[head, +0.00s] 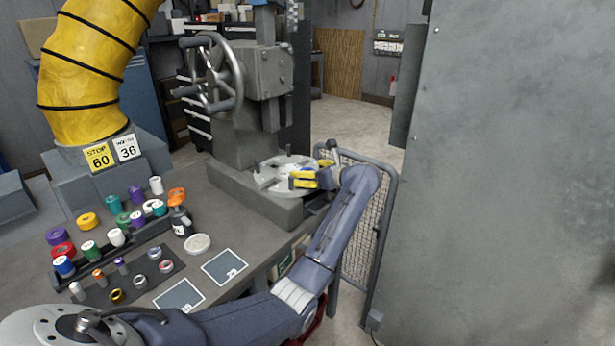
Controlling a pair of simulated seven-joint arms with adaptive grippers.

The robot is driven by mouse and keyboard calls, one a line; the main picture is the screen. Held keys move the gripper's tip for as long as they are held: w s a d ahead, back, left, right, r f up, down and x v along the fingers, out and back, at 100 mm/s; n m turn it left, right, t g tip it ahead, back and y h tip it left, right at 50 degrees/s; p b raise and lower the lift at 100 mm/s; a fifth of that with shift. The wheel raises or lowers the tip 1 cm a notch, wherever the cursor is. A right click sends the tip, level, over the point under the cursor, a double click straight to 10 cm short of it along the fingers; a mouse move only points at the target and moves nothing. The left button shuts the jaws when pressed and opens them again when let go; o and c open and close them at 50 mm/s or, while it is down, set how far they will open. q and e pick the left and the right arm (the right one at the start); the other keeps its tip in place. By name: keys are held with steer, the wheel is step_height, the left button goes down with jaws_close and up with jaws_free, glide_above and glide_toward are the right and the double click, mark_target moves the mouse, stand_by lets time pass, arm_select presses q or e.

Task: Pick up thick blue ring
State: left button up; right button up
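Several coloured rings and rolls stand on the bench at the left of the head view. A blue ring with a pale middle (64,266) sits at the left end of the dark rack. My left gripper (314,172) is over the round plate of the press, far right of the rings. Its yellow-tipped fingers look apart, with nothing seen between them. My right gripper is not in view.
A yellow duct (85,70) rises at the left. Two dark cards (224,267) and a pale round dish (198,244) lie on the bench. A mesh guard (368,235) and a grey cabinet (510,180) bound the right.

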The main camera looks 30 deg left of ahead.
arm_select(q)
steer(key=c, duration=1.6)
